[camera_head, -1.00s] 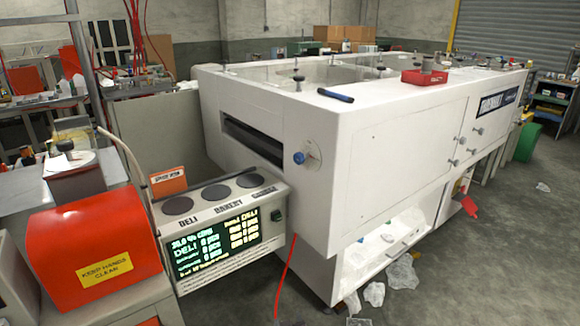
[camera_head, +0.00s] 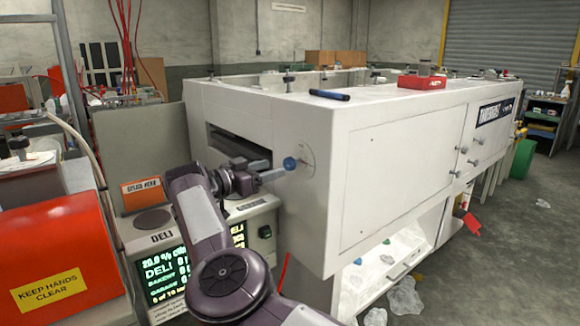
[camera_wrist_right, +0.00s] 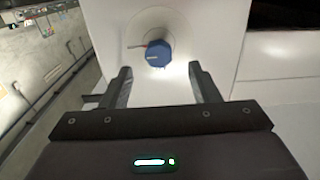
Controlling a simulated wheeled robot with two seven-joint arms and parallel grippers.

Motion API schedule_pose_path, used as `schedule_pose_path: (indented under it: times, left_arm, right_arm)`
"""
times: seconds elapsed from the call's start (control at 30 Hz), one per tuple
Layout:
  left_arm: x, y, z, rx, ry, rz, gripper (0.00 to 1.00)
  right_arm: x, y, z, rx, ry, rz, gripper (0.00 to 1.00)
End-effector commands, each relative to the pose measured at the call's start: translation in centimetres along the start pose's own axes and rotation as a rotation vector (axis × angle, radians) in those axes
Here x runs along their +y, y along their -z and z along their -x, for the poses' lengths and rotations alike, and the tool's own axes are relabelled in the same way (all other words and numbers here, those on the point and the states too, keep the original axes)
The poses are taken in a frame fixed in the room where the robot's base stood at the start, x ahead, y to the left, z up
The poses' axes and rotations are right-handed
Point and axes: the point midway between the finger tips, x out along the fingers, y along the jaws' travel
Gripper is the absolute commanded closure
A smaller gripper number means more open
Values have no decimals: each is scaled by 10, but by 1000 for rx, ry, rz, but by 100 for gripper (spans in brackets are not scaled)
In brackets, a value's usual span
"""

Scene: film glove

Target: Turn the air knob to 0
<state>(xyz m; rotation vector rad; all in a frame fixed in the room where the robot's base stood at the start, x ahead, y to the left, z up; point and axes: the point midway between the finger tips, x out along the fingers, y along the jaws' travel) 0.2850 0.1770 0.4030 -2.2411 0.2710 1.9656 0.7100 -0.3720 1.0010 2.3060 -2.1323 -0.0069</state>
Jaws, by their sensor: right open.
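The blue air knob (camera_head: 290,163) sits on a round dial plate (camera_head: 307,155) on the near end face of the white machine. My right gripper (camera_head: 268,174) reaches toward the knob from the left in the head view. In the right wrist view the knob (camera_wrist_right: 158,54) lies ahead of the gap between my open right fingers (camera_wrist_right: 163,86), a little beyond the tips. The fingers look apart from it. A thin red-brown pointer shows at the knob's left side. The dial's markings are too small to read. My left gripper is not in view.
The white machine (camera_head: 390,170) fills the middle and right. Its dark slot (camera_head: 235,147) opens left of the knob. A display unit (camera_head: 165,275) and a red cover (camera_head: 60,262) stand at the left. A blue pen-like object (camera_head: 329,95) and a red tray (camera_head: 421,82) lie on top.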

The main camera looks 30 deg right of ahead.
Motion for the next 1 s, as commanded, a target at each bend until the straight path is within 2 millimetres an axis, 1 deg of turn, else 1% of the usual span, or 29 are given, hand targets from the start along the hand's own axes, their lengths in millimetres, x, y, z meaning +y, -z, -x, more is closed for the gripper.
schedule_pose_path:
  times: [0.03,0.2,0.3,0.4,0.53,0.8,1.0]
  left_arm:
    - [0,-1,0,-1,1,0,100]
    - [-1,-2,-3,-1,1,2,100]
    - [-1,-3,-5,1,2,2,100]
    - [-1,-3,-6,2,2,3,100]
    - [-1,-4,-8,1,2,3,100]
    - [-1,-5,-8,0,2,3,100]
    - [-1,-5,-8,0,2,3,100]
  right_arm:
    - [1,0,-8,2,-4,0,45]
    - [1,0,-37,2,-4,-1,45]
    - [1,1,-52,3,-4,-2,45]
    - [0,0,-63,2,-1,-2,45]
    - [0,0,-71,3,-1,-2,45]
    - [0,0,-72,2,0,-2,45]
    - [0,0,-72,2,0,-2,71]
